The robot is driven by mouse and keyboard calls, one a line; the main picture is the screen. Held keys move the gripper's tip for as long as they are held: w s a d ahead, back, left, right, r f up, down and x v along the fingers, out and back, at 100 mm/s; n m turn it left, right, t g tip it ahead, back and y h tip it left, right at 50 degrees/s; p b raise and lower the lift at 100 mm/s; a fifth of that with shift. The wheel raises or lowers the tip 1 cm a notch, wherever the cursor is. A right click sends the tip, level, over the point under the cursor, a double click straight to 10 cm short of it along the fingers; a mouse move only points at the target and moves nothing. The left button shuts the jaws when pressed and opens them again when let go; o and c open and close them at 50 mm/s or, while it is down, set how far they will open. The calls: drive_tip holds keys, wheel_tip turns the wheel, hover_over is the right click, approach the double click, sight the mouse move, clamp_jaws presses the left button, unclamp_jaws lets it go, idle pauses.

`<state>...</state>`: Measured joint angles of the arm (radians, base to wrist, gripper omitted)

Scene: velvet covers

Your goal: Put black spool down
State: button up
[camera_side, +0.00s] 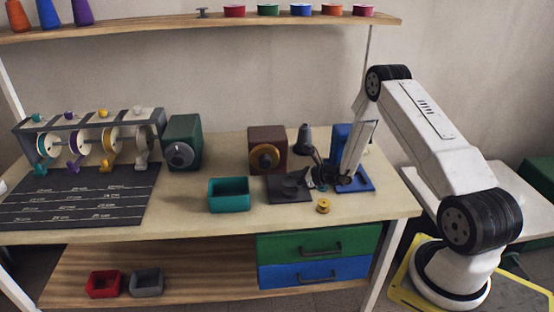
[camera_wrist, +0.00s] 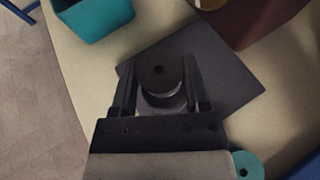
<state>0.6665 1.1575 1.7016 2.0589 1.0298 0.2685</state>
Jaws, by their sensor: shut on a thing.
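The black spool (camera_wrist: 160,72) is between the two fingers of my gripper (camera_wrist: 158,82) in the wrist view, with its round flat end facing the camera. My gripper is shut on it. In the side view the black spool (camera_side: 291,186) is a dark shape over the dark grey mat (camera_side: 283,198), and my gripper (camera_side: 302,181) reaches it from the right. The mat (camera_wrist: 232,85) also shows under and around the spool in the wrist view. Dark on dark, I cannot tell whether the spool touches the mat.
A teal open box (camera_side: 229,194) stands left of the mat. A brown machine (camera_side: 267,150) is behind it. A blue stand (camera_side: 341,146) is close to my arm at right. A yellow spool (camera_side: 323,206) lies in front, and a teal spool (camera_wrist: 247,165) is beside my gripper.

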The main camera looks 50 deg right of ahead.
drive_tip(key=shift+f, duration=1.25)
drive_tip(key=shift+f, duration=0.15)
drive_tip(key=o, duration=1.2)
drive_tip(key=shift+o, duration=0.2)
drive_tip(key=shift+s, duration=0.15)
drive_tip(key=shift+a+v, duration=0.1)
drive_tip(key=shift+v, duration=1.8)
drive_tip(key=shift+a+v, duration=0.15)
drive_tip(key=shift+v, duration=1.75)
drive_tip(key=shift+s+f, duration=0.1)
drive_tip(key=shift+f, duration=0.05)
